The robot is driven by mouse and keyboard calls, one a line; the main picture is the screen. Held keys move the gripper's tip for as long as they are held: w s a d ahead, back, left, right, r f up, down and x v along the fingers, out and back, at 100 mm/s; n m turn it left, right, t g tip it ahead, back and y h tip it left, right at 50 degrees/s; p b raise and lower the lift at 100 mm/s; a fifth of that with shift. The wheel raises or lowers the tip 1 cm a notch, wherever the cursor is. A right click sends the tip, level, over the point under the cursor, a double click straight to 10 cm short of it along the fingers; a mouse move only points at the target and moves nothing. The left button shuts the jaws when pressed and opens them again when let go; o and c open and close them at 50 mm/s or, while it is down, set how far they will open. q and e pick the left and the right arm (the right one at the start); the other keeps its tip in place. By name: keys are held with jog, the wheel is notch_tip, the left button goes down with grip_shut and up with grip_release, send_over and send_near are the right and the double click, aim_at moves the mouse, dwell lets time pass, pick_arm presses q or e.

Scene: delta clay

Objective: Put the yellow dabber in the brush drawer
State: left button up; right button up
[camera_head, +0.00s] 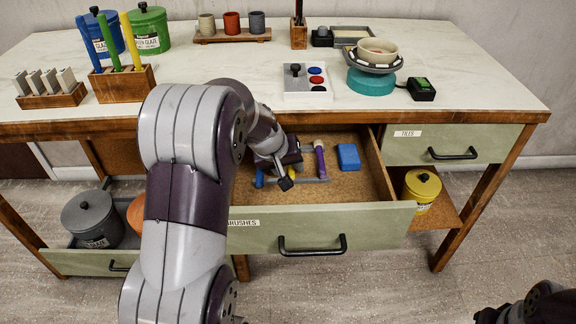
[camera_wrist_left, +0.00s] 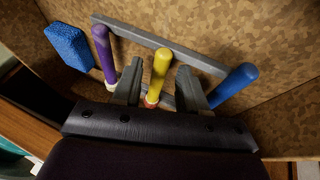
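The yellow dabber (camera_wrist_left: 159,72) is in the open brush drawer (camera_head: 375,215), among the other dabbers at a grey rack (camera_wrist_left: 200,62). Only a bit of its yellow (camera_head: 293,172) shows in the head view. My left gripper (camera_wrist_left: 158,88) reaches down into the drawer, also seen in the head view (camera_head: 287,178). Its fingers stand on either side of the yellow dabber, with narrow gaps visible, so it looks open around it. A dark part of my right arm shows at the lower right of the head view; its fingers cannot be made out.
A purple dabber (camera_wrist_left: 103,52) and a blue dabber (camera_wrist_left: 233,84) flank the yellow one. A blue sponge-like block (camera_head: 348,157) lies in the drawer's right part. The drawer front with its handle (camera_head: 312,246) sticks out. Pots and tools stand on the tabletop (camera_head: 220,80).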

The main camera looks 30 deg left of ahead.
pick_arm(q)
jog(key=p+v, duration=0.3)
jog(key=v, duration=0.9)
jog(key=shift+s+r+p, duration=0.2)
jog(key=shift+s+p, duration=0.1)
jog(key=shift+p, duration=0.1)
jog(key=shift+a, duration=0.15)
